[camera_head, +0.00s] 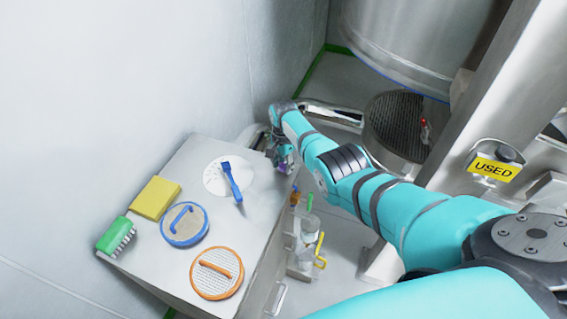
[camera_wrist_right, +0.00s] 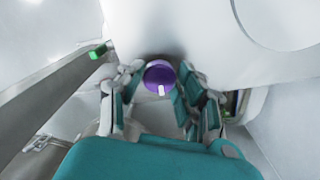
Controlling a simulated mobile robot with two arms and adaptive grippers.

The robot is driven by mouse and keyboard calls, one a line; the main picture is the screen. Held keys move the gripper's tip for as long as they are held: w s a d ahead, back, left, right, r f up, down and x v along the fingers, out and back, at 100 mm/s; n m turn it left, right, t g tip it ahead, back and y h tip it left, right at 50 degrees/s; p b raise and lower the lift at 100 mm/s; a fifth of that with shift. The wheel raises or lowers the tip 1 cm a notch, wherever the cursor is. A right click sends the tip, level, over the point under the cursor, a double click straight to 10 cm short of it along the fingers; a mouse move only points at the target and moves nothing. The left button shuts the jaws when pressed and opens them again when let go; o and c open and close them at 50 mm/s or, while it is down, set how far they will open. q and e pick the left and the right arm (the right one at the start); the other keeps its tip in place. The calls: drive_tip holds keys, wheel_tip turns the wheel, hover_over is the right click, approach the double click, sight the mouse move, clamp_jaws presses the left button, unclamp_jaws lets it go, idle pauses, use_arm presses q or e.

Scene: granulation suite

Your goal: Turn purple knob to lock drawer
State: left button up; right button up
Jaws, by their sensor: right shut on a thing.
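The purple knob (camera_wrist_right: 160,76) has a white mark on its face pointing down in the right wrist view. It sits between the two teal-padded fingers of my right gripper (camera_wrist_right: 157,95), which is shut on it. In the head view, my right gripper (camera_head: 280,158) is at the far right edge of the grey cabinet (camera_head: 262,195), and only a small purple patch of the knob (camera_head: 284,168) shows there. The drawer front is mostly hidden from above. My left gripper is not in view.
Bottles and a yellow handle (camera_head: 320,250) are beside the cabinet. A yellow USED sign (camera_head: 494,169) is at right.

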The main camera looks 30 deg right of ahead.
sight(284, 165)
idle(0.5)
drive_tip(key=o, duration=1.1)
drive_tip(key=shift+o, duration=0.2)
wheel_tip(284, 165, up, 12)
